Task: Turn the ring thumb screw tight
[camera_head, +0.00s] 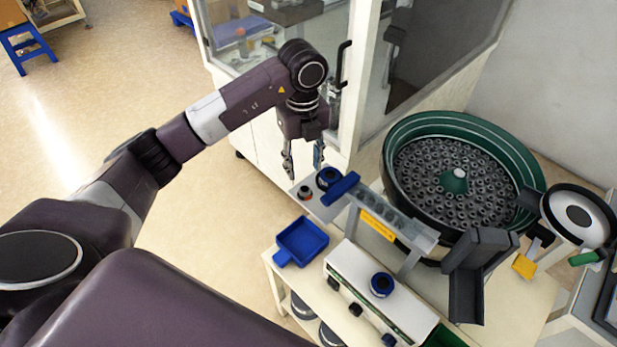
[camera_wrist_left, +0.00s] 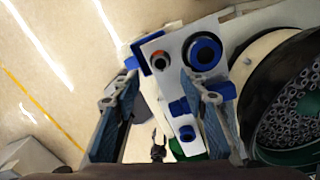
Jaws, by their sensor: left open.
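A blue ring-shaped knob with a dark centre (camera_head: 328,178), which looks like the ring thumb screw, sits on a small pale plate (camera_head: 318,208) at the outer end of the feeder track. It also shows in the left wrist view (camera_wrist_left: 203,52). Beside it is a smaller red and black knob (camera_head: 305,192). My left gripper (camera_head: 303,168) points down with its fingers spread and empty, close above these knobs. In the left wrist view the blue ring lies beyond the right fingertip, not between the fingers. I cannot tell how tight it is.
The green bowl feeder (camera_head: 393,142) full of small rings stands to the right. A blue bar (camera_head: 341,186) and the track lie close to the gripper. A blue tray (camera_head: 302,241) and a white control box (camera_head: 345,268) are nearer. A glazed cabinet stands behind.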

